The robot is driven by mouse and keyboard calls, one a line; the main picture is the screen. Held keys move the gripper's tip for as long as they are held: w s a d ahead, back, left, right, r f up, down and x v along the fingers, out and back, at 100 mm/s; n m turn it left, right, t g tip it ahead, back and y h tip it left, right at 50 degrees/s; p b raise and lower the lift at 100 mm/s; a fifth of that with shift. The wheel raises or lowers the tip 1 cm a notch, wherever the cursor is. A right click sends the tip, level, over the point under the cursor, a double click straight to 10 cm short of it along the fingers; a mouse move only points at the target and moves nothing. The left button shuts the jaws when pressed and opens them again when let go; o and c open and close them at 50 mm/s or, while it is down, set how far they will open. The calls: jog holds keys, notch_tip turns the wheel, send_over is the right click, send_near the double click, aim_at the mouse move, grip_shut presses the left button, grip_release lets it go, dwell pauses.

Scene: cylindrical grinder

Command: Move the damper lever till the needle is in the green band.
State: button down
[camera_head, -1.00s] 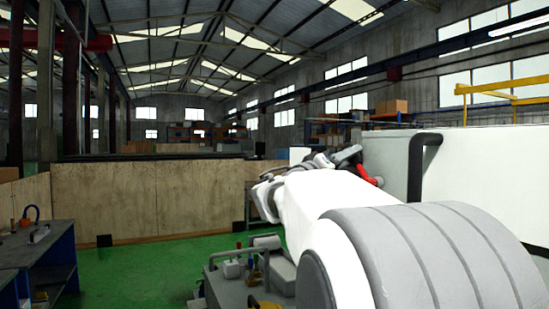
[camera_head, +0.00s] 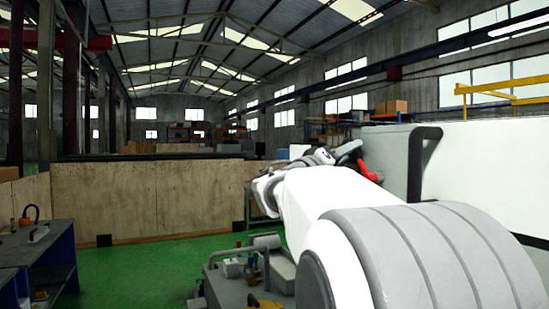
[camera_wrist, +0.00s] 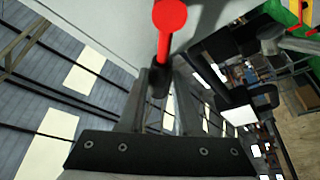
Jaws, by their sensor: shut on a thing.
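The damper lever has a round red knob (camera_wrist: 170,16) and a red shaft running down to a dark lower part in the wrist view. My gripper (camera_wrist: 160,80) is closed around the lower part of this lever, with a finger on each side. In the head view, a red part (camera_head: 364,165), which looks like the lever, shows beside the end of my arm. My gripper itself is hard to make out there. The gauge, its needle and the green band are not visible in either view.
A large pale machine housing (camera_head: 480,170) with a dark handle bar (camera_head: 416,165) stands at the right, close to my arm. A wooden partition (camera_head: 160,200) and blue workbench (camera_head: 45,262) stand at the left.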

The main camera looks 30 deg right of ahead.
jog(key=shift+s+a+r+m+g+h+b, duration=0.15)
jog(key=shift+s+r+m+g+b, duration=0.15)
jog(key=shift+m+b, duration=0.9)
jog(key=shift+s+d+r+m+g+h+b, duration=0.15)
jog(key=shift+s+m+g+b, duration=0.2)
jog(key=shift+b, duration=1.55)
jog(key=shift+a, duration=0.1)
jog(key=c, duration=0.6)
grip_release()
jog(key=b+v, duration=0.3)
jog(key=v, duration=1.4)
jog(key=shift+a+f+b, duration=0.15)
jog(key=shift+a+b, duration=0.05)
jog(key=shift+b, duration=0.2)
